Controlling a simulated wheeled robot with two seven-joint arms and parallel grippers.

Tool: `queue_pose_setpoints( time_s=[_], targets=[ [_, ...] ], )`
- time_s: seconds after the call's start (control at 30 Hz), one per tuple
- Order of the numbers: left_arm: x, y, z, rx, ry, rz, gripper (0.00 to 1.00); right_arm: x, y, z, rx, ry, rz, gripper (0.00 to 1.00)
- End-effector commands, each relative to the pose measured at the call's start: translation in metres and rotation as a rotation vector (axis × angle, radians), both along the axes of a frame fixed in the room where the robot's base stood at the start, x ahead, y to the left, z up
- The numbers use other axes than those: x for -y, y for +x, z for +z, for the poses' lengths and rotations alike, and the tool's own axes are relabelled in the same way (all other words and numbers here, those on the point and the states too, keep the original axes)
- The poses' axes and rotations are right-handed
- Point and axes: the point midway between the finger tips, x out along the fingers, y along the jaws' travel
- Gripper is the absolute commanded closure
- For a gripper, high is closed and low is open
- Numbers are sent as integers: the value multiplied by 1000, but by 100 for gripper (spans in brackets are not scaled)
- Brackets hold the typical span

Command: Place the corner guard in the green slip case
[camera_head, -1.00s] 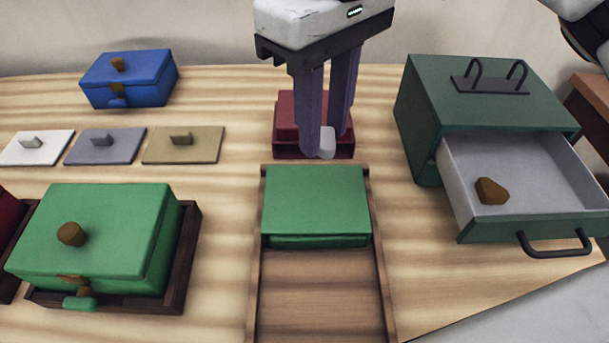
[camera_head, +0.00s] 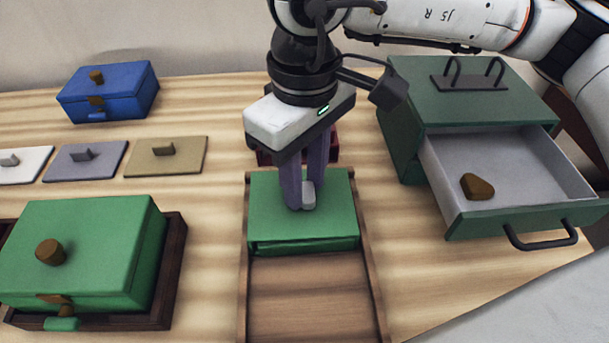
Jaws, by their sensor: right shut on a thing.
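My right gripper (camera_head: 300,203) is shut on a small light-grey piece, probably the corner guard (camera_head: 308,198), showing between and below its purple fingertips. The fingers point down in front of the top of the middle green box, which I take to be the green slip case (camera_head: 335,222). Whether the grey piece touches the green top I cannot tell. The slip case lies at the far end of a brown wooden tray (camera_head: 312,300) with raised side rails. My left gripper is not in view.
An open green drawer cabinet (camera_head: 470,105) holding a brown piece (camera_head: 477,187) stands right. A red box (camera_head: 328,148) is partly hidden behind my gripper. A knobbed green box (camera_head: 85,245) sits left, with a blue box (camera_head: 110,92) and flat tiles (camera_head: 165,155) behind.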

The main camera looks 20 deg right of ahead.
Motion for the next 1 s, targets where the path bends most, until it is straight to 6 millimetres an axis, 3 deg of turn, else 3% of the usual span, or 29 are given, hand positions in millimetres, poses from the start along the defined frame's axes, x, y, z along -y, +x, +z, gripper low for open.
queue_pose_setpoints(
  time_s=[0.1, 0.13, 0.23, 0.67, 1.0],
  targets=[
    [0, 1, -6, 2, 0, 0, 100, 0, 0, -5, 0, 0, 0, 93],
    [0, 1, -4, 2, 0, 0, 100, 0, 0, -4, 0, 0, 0, 69],
    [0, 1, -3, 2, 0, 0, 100, 0, 0, -3, 0, 0, 0, 53],
    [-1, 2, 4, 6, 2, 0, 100, 0, 1, 7, 3, 1, 0, 53],
    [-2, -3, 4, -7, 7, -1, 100, -1, 1, 78, 4, 2, 1, 53]
  ],
)
